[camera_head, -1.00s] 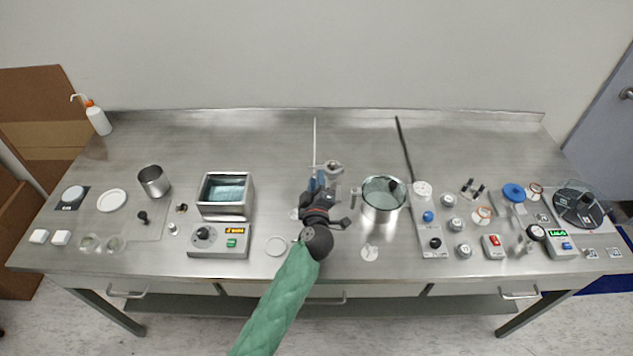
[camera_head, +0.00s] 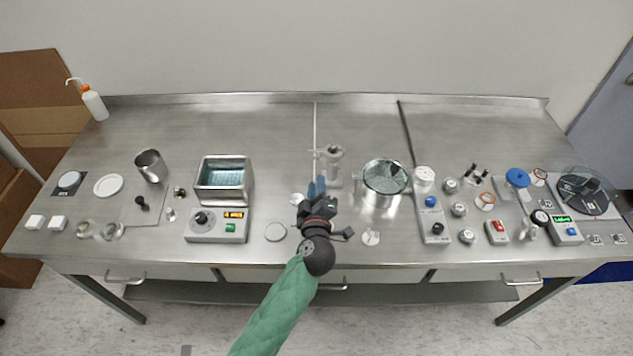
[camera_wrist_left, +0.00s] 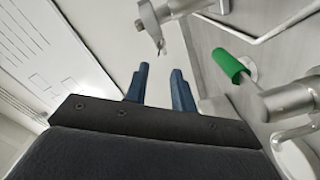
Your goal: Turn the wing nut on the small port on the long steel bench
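The small port (camera_head: 333,158) is a grey metal fitting standing on the middle of the bench, just beyond my left gripper. In the left wrist view a metal fitting with a thin wing-like piece (camera_wrist_left: 152,22) shows at the top, ahead of the fingertips; I take this to be the port and its wing nut, which is too small to make out in the head view. My left gripper (camera_head: 317,187) has blue fingers, which also show in the left wrist view (camera_wrist_left: 160,72). They are apart with nothing between them, and clear of the fitting. My right gripper is not in view.
The long steel bench (camera_head: 270,130) also bears a water bath (camera_head: 224,180) to the left and a round glass-topped pot (camera_head: 384,185) just right of the port. A green-handled metal part (camera_wrist_left: 228,66) lies right of the fingers. Thin rods lie behind.

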